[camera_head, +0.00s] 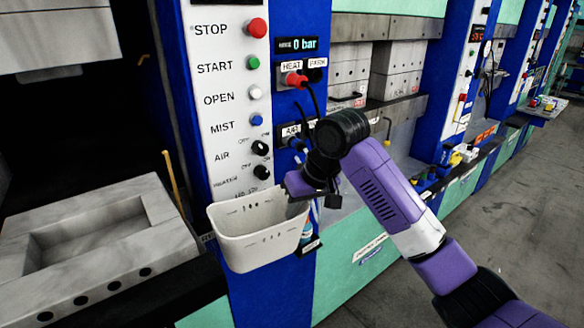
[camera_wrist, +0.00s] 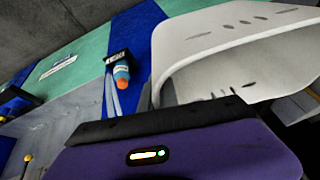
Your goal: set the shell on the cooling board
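The shell (camera_head: 262,250) is an off-white, open-topped tub with slots in its walls. It hangs upright in front of the press's blue column, between the lower mould and my arm. My gripper (camera_head: 302,190) is at its right rim and appears shut on it; the fingertips are mostly hidden. In the wrist view the shell (camera_wrist: 220,62) fills the upper right, close beyond the dark edge of my gripper. I cannot make out a cooling board in either view.
A grey lower mould (camera_head: 75,240) with a rectangular recess lies at left, under a raised upper mould (camera_head: 58,38). The button panel (camera_head: 225,100) stands behind the shell. A blue-orange bottle (camera_wrist: 121,74) sits by the column. Grey floor (camera_head: 500,215) is open at right.

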